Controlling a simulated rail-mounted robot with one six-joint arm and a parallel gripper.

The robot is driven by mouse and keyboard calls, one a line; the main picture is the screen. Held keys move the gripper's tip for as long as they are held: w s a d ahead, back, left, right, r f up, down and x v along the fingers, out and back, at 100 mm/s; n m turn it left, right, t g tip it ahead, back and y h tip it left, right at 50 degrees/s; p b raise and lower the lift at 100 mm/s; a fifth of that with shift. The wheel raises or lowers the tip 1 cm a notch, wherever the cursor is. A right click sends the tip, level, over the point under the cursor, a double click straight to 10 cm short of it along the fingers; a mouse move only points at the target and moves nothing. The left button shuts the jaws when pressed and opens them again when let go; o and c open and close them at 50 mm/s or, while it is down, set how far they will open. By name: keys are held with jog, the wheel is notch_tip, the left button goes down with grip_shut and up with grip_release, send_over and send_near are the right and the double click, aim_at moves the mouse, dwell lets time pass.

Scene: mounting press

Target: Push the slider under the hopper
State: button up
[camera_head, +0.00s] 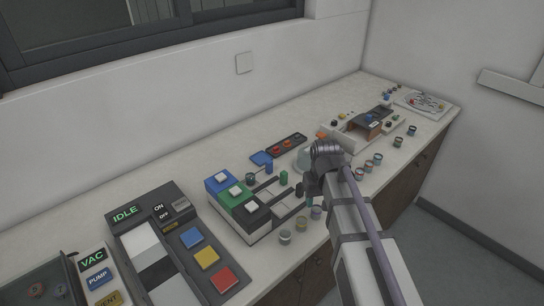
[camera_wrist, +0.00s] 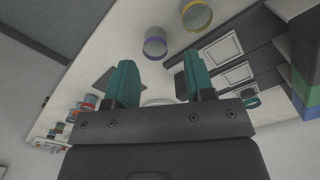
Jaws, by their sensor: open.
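Three hopper blocks, blue (camera_head: 219,181), green (camera_head: 236,197) and black (camera_head: 257,214), stand side by side with white tops. Dark slider tracks run right from them; a blue post (camera_head: 269,167) and a green post (camera_head: 283,177) stand along the tracks. In the wrist view, the tracks show pale framed squares (camera_wrist: 221,50), and the hopper blocks (camera_wrist: 306,75) are at the right edge. My gripper (camera_wrist: 160,82) is open, its two teal fingers apart with nothing visibly held. In the head view, it is at the right end of the tracks, where my arm hides part of them.
Small cups stand by the front edge, including one with a purple rim (camera_wrist: 155,45) and one with a yellow rim (camera_wrist: 197,15). A control panel (camera_head: 165,250) reading IDLE is at left. A dark tray (camera_head: 287,144) lies behind. More cups (camera_head: 366,166) stand right of my arm.

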aim_at(269, 161)
jog(key=w+a+r+n+p, duration=0.1)
jog(key=w+a+n, duration=0.1)
jog(key=w+a, duration=0.3)
jog(key=w+a+r+n, duration=0.1)
jog(key=w+a+n, duration=0.1)
jog(key=w+a, duration=0.4)
jog(key=w+a+r+n+p, duration=0.1)
jog(key=w+a, duration=0.4)
jog(key=w, duration=0.6)
jog(key=shift+a+r+n+p, duration=0.2)
jog(key=shift+n+p, duration=0.15)
jog(key=shift+n, duration=0.35)
jog(key=shift+s+d+f, duration=0.15)
jog(key=shift+f, duration=0.05)
notch_tip(269, 161, down, 11)
jog(key=b, duration=1.1)
jog(key=shift+r, duration=0.2)
jog(key=shift+c, duration=0.4)
grip_shut()
